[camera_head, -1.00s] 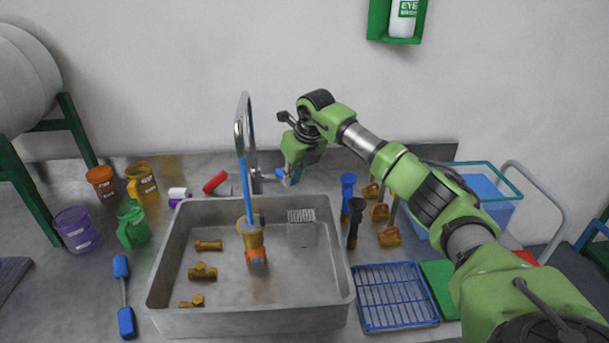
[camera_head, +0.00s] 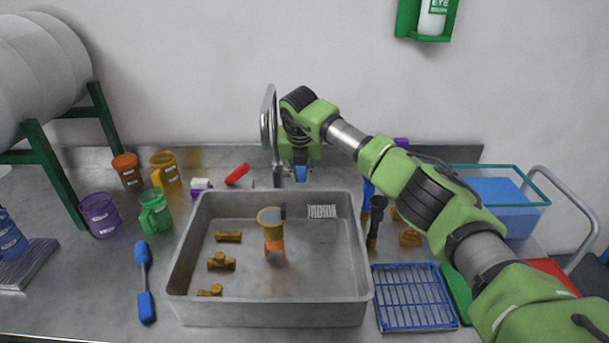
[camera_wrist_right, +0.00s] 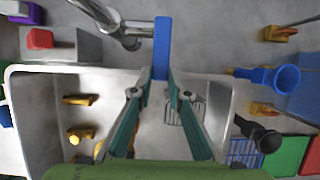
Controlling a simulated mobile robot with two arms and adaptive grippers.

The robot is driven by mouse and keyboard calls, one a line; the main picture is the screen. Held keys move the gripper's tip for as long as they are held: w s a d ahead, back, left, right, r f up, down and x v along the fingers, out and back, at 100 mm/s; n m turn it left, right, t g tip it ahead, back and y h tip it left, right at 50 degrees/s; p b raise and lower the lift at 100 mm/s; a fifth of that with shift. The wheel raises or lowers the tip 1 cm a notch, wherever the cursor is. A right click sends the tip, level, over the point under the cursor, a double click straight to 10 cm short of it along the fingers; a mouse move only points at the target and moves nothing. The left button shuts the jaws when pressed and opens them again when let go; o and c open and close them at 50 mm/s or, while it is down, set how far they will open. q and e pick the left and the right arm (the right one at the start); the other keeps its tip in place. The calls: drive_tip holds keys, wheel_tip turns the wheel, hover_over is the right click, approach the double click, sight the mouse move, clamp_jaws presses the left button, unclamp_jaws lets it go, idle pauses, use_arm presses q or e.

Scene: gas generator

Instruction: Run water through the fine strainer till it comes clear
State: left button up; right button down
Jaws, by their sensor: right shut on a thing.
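A yellow cup-shaped piece (camera_head: 270,216), which looks like the strainer, stands upright on an orange footed base (camera_head: 275,247) in the grey sink (camera_head: 345,285). I cannot see its mesh. The chrome tap (camera_head: 265,125) rises behind the sink, partly hidden by my right arm. No water stream shows. My right gripper (camera_head: 300,165) is beside the tap, shut on a blue bar (camera_wrist_right: 162,45), apparently the tap's handle. In the right wrist view the gripper's fingertips (camera_wrist_right: 160,88) close at the bar's near end. My left gripper is out of view.
Several brass fittings (camera_head: 221,262) lie in the sink's left part. Coloured mugs (camera_head: 155,212) and a blue double-ended tool (camera_head: 144,282) are left of it. A black funnel (camera_head: 375,222) and a blue rack (camera_head: 414,296) are right.

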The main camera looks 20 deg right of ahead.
drive_tip(key=shift+w+r, duration=0.1)
drive_tip(key=c, duration=1.9)
unclamp_jaws()
drive_tip(key=v, duration=1.2)
